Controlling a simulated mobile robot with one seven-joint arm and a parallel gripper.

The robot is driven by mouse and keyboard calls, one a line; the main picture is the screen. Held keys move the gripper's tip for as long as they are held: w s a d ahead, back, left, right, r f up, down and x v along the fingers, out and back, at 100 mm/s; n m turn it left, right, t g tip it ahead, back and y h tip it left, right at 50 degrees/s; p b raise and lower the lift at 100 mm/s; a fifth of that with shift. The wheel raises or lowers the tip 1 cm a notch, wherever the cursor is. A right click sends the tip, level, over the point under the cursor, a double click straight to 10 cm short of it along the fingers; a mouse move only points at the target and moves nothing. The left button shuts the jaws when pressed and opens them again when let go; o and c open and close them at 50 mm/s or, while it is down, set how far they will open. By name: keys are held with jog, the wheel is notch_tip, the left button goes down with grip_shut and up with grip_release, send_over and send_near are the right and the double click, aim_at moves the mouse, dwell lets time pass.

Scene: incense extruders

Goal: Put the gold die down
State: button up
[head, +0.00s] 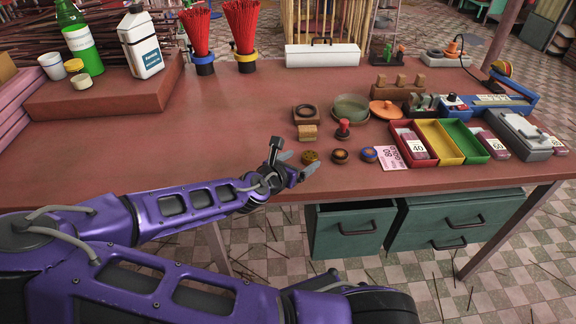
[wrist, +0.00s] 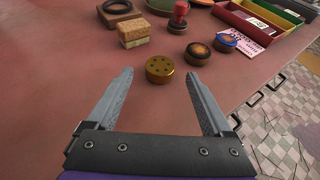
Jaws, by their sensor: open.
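The gold die (head: 311,157) is a short round gold disc with small dark holes in its top. It lies flat on the red table (head: 215,135) near the front edge. In the wrist view the gold die (wrist: 159,69) sits just beyond the fingertips, centred between them and touching neither. My gripper (head: 297,164) is open and empty, low over the table; its two fingers also show spread apart in the wrist view (wrist: 160,78).
Right of the gold die lie a brown-topped die (head: 340,156) and a blue-rimmed die (head: 369,154). Behind are a sponge-like block (head: 307,132) and a red-handled stamp (head: 343,129). Red, yellow and green trays (head: 440,160) stand farther right. The table left of my gripper is clear.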

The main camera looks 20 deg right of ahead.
jog(key=p+v, duration=0.1)
jog(key=v, duration=0.6)
jog(key=shift+s+a+r, duration=0.2)
jog(key=shift+a, duration=0.05)
